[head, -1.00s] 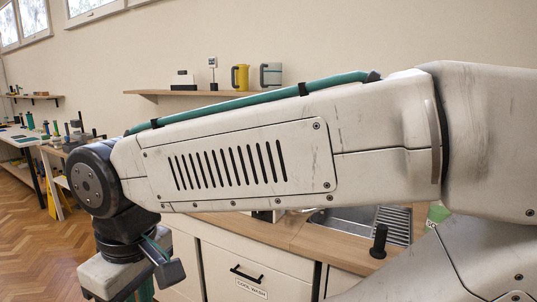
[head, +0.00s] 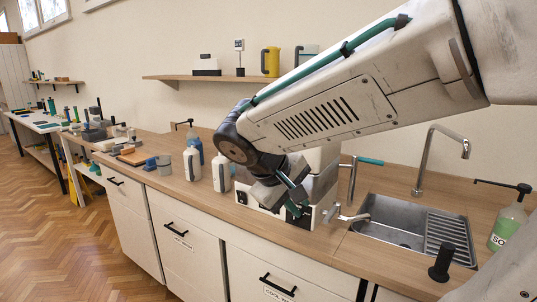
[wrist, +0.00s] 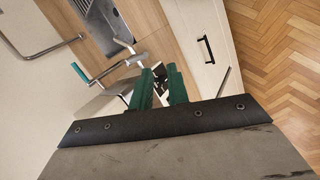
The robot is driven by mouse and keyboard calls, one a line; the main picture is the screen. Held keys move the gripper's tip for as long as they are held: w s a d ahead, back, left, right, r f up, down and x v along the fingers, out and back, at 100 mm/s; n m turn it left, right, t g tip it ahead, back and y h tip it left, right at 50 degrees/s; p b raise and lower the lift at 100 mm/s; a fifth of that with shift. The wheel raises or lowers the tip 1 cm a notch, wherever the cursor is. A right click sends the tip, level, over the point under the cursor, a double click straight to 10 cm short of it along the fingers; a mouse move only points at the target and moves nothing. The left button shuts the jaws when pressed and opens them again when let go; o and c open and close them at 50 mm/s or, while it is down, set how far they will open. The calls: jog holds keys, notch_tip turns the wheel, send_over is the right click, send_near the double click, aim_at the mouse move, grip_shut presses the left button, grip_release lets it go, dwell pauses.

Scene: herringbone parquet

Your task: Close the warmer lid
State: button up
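A white boxy appliance (head: 325,185) with a dark front panel stands on the counter left of the sink, probably the warmer. My arm and gripper hide much of it, so the lid's angle is unclear. A metal bar with a teal grip (head: 370,161) rises at its right side; the teal grip also shows in the wrist view (wrist: 78,70). My gripper (head: 297,208) is in front of the appliance, fingers pointing down. In the wrist view its two green fingers (wrist: 160,72) stand apart with nothing held between them. I cannot tell whether they touch the appliance.
A sink (head: 385,222) with a tap (head: 440,150) lies to the right, with a black knobbed post (head: 441,262) and a green soap bottle (head: 507,225).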

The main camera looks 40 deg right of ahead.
jog(key=w+d+r+n+t+h, duration=0.1)
jog(key=w+r+n+t+h, duration=0.2)
jog(key=w, duration=0.8)
jog(key=w+d+n+t+h, duration=0.15)
jog(key=w+h, duration=0.25)
jog(key=w, duration=0.7)
jog(key=shift+m+t, duration=0.25)
jog(key=shift+m, duration=0.2)
jog(key=x, duration=0.7)
jog(key=shift+w+d+r, duration=0.2)
jog(key=shift+d, duration=0.1)
grip_shut()
